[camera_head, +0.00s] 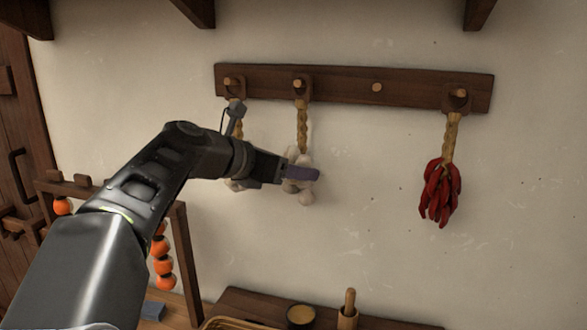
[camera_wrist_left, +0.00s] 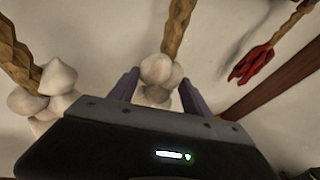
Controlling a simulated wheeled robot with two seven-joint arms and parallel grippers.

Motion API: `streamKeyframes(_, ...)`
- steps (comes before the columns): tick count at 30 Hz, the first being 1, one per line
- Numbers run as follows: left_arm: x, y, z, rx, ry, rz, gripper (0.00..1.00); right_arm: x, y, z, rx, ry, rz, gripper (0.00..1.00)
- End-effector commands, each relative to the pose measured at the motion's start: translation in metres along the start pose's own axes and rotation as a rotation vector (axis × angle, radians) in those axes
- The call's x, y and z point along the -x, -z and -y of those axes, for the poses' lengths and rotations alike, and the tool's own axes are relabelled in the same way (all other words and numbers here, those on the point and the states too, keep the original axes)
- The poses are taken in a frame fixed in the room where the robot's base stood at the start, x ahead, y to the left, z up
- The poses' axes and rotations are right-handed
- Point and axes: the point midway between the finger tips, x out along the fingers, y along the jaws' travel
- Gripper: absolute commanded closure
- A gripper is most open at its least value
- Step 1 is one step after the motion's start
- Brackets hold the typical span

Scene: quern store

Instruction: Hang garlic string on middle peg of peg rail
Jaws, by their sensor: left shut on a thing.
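The dark wooden peg rail (camera_head: 338,86) is on the wall. A garlic string (camera_head: 303,122) hangs by its loop from the second peg from the left (camera_head: 299,83). My left gripper (camera_head: 302,173) is shut on this garlic string at its white bulbs; in the left wrist view the bulbs (camera_wrist_left: 160,72) sit between the two purple fingers. Another garlic string (camera_head: 238,185) hangs on the leftmost peg, mostly hidden behind my arm; its bulbs (camera_wrist_left: 58,78) also show in the left wrist view. The third peg (camera_head: 376,87) is bare. My right gripper is out of view.
A red chili string (camera_head: 441,190) hangs on the rightmost peg. A wooden rack with orange strung items (camera_head: 162,262) stands lower left. Below are a shelf (camera_head: 260,305), a bowl (camera_head: 300,316) and a mortar with pestle (camera_head: 348,314). The wall under the bare peg is clear.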

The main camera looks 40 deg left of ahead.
Motion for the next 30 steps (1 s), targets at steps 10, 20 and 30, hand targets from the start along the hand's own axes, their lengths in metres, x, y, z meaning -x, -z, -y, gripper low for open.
streamKeyframes(10, 0.0002, -0.0005, 0.0003, 0.0, 0.0, 0.001, 0.41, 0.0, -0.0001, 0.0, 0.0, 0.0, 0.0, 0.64)
streamKeyframes(20, 0.0001, -0.0002, 0.0003, 0.0, 0.0, 0.0, 0.18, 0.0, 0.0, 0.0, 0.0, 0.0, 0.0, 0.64)
streamKeyframes(30, 0.0065, 0.0005, 0.0003, -0.002, -0.001, 0.0, 0.18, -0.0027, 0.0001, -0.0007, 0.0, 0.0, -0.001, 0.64)
